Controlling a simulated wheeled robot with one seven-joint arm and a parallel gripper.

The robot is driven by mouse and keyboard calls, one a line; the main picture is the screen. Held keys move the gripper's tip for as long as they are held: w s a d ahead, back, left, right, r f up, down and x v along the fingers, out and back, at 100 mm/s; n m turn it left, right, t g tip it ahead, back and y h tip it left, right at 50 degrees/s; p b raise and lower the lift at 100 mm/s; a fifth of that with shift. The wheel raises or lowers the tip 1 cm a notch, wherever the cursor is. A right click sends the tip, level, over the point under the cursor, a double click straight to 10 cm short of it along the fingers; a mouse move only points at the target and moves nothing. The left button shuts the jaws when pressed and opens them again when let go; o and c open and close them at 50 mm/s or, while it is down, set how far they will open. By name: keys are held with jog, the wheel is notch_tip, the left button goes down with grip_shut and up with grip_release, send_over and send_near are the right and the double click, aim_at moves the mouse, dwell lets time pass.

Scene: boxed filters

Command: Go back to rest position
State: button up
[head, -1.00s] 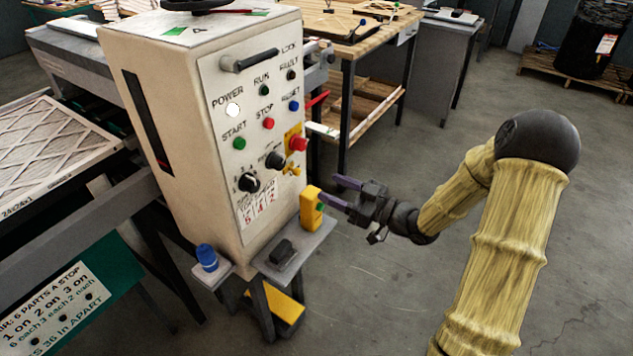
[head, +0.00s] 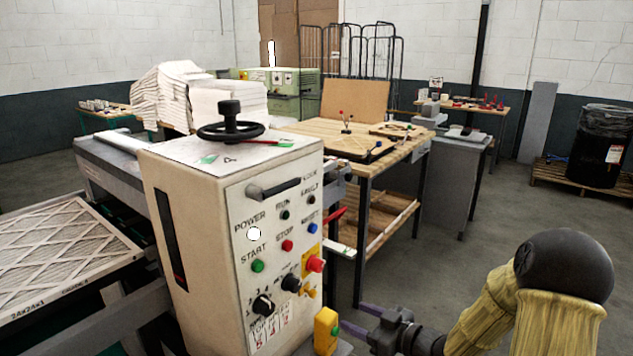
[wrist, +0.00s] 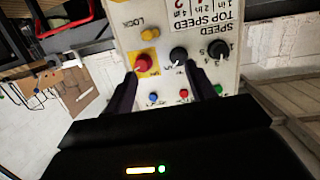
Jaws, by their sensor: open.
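My gripper (head: 352,316) is open and empty at the bottom of the head view, right of the beige control cabinet (head: 210,250). The red stop button (wrist: 144,62) and a black knob (wrist: 178,54) show between the fingertips.
A wooden workbench (head: 330,130) stands behind the cabinet. A pleated filter (head: 60,250) lies on the conveyor at left. A grey cabinet (head: 450,185) and a black drum on a pallet (head: 565,175) are farther back.

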jog(key=s+d+r+m+g+h+p, duration=0.3)
jog(key=s+d+m+h+p, duration=0.25)
jog(key=h, duration=0.55)
jog(key=s+r+m+g+p, duration=0.1)
jog(key=s+r+m+g, duration=0.1)
jog(key=s, duration=0.5)
jog(key=s+a+r+m+g+p, duration=0.1)
jog(key=s+r+m+g, duration=0.1)
jog(key=s, duration=0.5)
jog(key=shift+a+r+g+h, duration=0.2)
jog(key=shift+r+g+h, duration=0.15)
jog(key=shift+g, duration=0.25)
jog(key=shift+w, duration=0.1)
